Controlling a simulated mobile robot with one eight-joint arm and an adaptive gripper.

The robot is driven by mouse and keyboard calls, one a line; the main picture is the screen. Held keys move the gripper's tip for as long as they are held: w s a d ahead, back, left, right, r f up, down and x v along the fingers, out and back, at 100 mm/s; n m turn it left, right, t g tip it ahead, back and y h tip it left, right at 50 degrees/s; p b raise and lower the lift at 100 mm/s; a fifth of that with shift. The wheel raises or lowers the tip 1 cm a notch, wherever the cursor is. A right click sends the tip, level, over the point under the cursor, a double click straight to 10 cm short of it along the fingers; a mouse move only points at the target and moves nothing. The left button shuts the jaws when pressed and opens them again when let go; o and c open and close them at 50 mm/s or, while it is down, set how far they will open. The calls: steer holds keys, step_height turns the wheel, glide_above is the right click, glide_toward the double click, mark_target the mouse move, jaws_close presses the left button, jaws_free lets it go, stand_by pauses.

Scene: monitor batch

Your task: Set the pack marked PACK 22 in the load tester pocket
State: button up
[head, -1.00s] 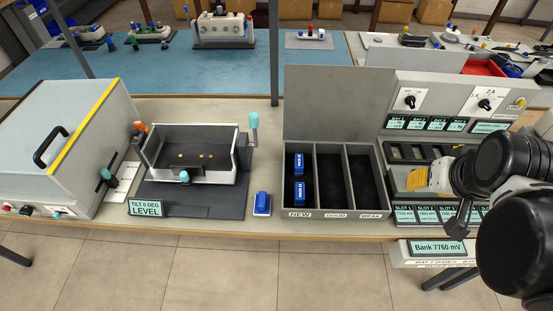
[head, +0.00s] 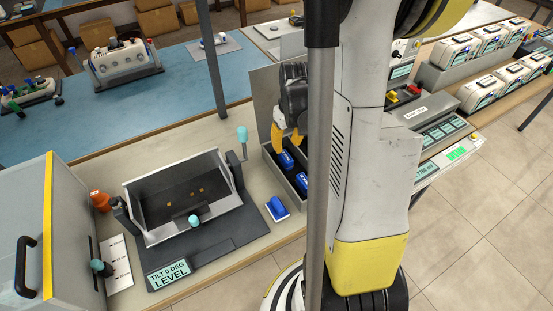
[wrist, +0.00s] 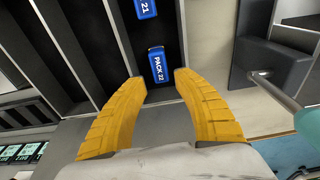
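The blue PACK 22 (wrist: 158,65) lies in the dark NEW compartment, with its label readable in the wrist view. In the head view it is the far blue pack (head: 286,160). A second blue pack ending in 21 (wrist: 145,8) lies beyond it in the wrist view and is the nearer one in the head view (head: 302,181). My gripper (wrist: 160,78) is open and empty, its yellow fingertips either side of PACK 22's near end in the picture. In the head view my gripper (head: 287,140) is above the bin. I cannot make out the load tester pocket; my arm hides much of that side.
The bin's raised lid (head: 264,97) stands behind my gripper. Left of the bin are a blue item on a white pad (head: 277,208) and a tilt fixture (head: 150,238) with an upright teal-knobbed lever (head: 242,134). A grey-lidded case (head: 25,215) stands far left.

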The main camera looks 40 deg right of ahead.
mark_target(286, 156)
steer(key=f+b, duration=0.1)
steer(key=f, duration=0.1)
steer(key=f+b, duration=0.1)
steer(key=f, duration=0.1)
steer(key=f+b, duration=0.1)
steer(key=f, duration=0.1)
steer(key=shift+w+d+f, duration=0.15)
steer(key=shift+w+f, duration=0.1)
steer(key=shift+r, duration=0.1)
jaws_close()
